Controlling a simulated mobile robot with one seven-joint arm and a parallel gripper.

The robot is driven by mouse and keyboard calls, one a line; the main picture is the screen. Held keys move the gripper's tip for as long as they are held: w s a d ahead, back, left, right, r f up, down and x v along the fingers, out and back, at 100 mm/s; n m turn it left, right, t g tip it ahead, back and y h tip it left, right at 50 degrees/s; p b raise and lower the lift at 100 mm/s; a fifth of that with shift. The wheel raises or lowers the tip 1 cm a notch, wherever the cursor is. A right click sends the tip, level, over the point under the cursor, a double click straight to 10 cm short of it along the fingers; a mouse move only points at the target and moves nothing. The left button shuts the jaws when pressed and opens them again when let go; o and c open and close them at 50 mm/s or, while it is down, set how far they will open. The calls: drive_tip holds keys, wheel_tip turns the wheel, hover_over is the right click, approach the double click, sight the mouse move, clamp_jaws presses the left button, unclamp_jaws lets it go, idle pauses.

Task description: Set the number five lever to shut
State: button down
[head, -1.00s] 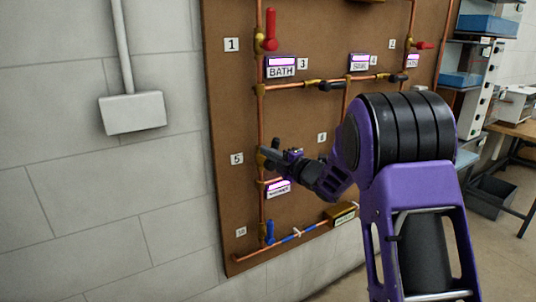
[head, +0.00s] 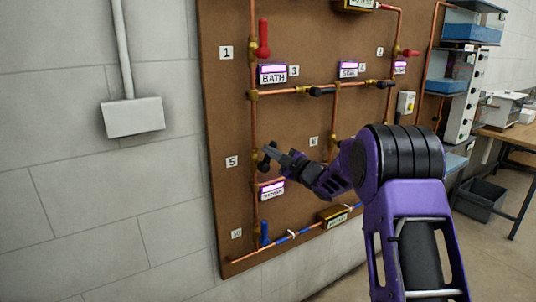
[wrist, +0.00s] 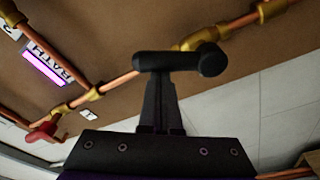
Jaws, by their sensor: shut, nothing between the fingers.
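The number five tag (head: 232,161) is on the brown board, left of a vertical copper pipe. Beside it is the black number five lever (head: 263,167), partly hidden by my gripper (head: 268,153).
A purple-lit plate (head: 271,190) sits just below the lever. A blue lever (head: 264,233) is lower on the pipe and a red lever (head: 263,38) is above. Other black levers (head: 322,91) sit on the crossing pipe. A grey wall box (head: 132,116) is at left.

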drive_tip(key=shift+w+d+f+m+t+h+b, duration=0.15)
drive_tip(key=shift+w+d+f+m+t+h, duration=0.35)
drive_tip(key=shift+m, duration=1.65)
drive_tip(key=shift+w+d+f+m+t+y+b, duration=0.15)
drive_tip(key=shift+w+d+f+m, duration=0.45)
drive_tip(key=shift+m, duration=1.5)
drive_tip(key=shift+w+d+f+m+t+h+b, duration=0.25)
drive_tip(key=shift+d+f+m, duration=0.6)
drive_tip(key=shift+m, duration=1.3)
